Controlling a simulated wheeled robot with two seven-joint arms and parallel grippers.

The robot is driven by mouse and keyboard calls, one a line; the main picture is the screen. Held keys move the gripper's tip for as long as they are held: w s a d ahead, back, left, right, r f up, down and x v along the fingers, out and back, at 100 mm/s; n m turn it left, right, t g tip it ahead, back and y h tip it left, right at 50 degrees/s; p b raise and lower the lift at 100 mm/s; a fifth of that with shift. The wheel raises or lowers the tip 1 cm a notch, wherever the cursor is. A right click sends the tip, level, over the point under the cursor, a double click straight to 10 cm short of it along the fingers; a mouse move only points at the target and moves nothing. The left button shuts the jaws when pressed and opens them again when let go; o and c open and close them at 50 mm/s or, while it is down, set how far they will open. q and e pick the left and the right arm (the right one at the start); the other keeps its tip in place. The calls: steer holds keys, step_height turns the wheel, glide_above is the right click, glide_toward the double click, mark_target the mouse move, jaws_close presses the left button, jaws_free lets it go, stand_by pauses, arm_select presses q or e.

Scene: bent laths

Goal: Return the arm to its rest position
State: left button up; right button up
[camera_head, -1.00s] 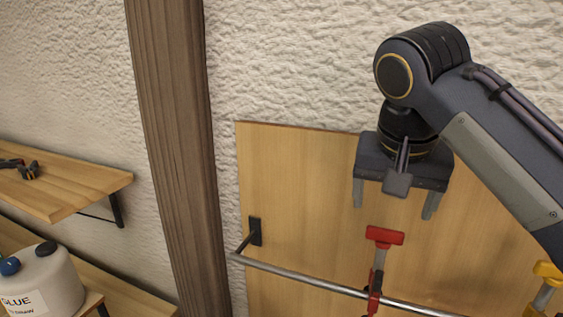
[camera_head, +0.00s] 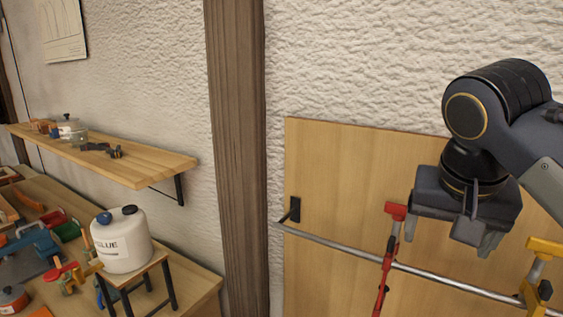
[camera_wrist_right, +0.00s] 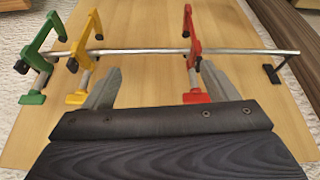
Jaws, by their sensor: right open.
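My right gripper (camera_head: 450,238) is at the right of the head view, pointing down in front of a wooden board on the wall (camera_head: 340,165). Its two grey fingers are apart and nothing shows between them. In the right wrist view the spread fingers (camera_wrist_right: 158,88) point toward the rail (camera_wrist_right: 150,51), with the yellow clamp (camera_wrist_right: 80,52) and the red clamp (camera_wrist_right: 193,50) beyond them. I cannot tell their exact distance from the clamps. My left gripper is not in view.
A green clamp (camera_wrist_right: 40,58) also hangs on the rail. A wooden post (camera_head: 238,150) stands left of the board. A shelf (camera_head: 130,165) juts from the wall.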

arm_select(q)
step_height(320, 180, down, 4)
steer(key=b, duration=0.4)
arm_select(e)
steer(key=s+f+n+y, duration=0.1)
steer(key=s+f, duration=0.3)
steer(key=f, duration=0.6)
steer(key=s+a+f+n+t+y, duration=0.1)
steer(key=s+f+y, duration=0.2)
steer(key=f, duration=0.7)
steer(key=s+a+f+n+y, duration=0.1)
steer(key=s+f+y, duration=0.1)
steer(key=s+f, duration=0.4)
step_height(320, 180, down, 5)
steer(key=shift+a+f+n+t, duration=0.1)
steer(key=shift+a+n+t, duration=0.05)
steer(key=shift+n+t, duration=0.15)
steer(key=shift+s, duration=0.1)
